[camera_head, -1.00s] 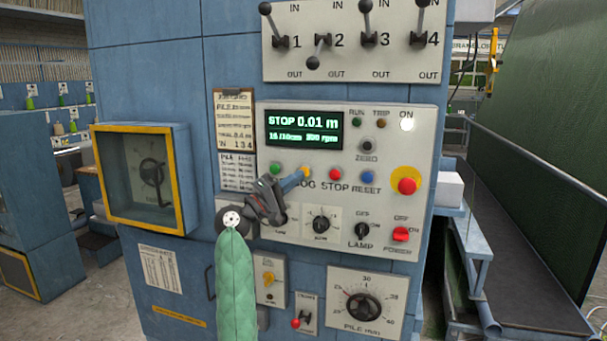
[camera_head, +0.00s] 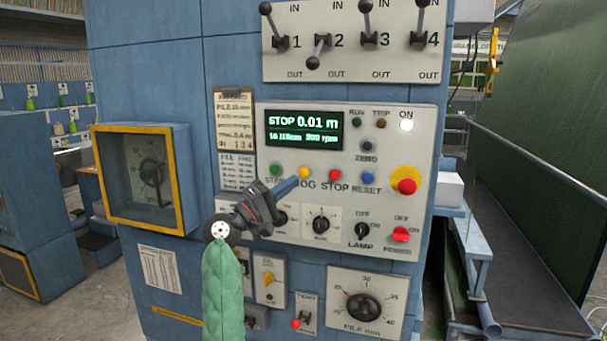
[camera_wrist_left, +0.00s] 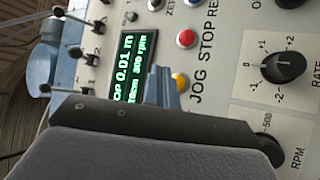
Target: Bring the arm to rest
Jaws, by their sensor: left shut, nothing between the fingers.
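My left gripper (camera_head: 287,187) comes in from the lower left on its green-sleeved arm (camera_head: 222,290), with its shut, empty fingers in front of the control panel (camera_head: 420,150). Its tip is just below and left of the yellow JOG button (camera_head: 305,172). In the left wrist view the blue fingertips (camera_wrist_left: 161,85) are close to the yellow button (camera_wrist_left: 180,82); I cannot tell whether they touch. The display (camera_head: 304,128) reads STOP 0.01 m. The START label is partly hidden by the gripper. My right gripper is not in view.
The red STOP button (camera_head: 335,174) and blue RESET button (camera_head: 367,178) are to the right. Four levers line the top plate (camera_head: 350,62). A yellow-framed box (camera_head: 140,180) juts out at the left. A red emergency knob (camera_head: 407,186) protrudes at the right.

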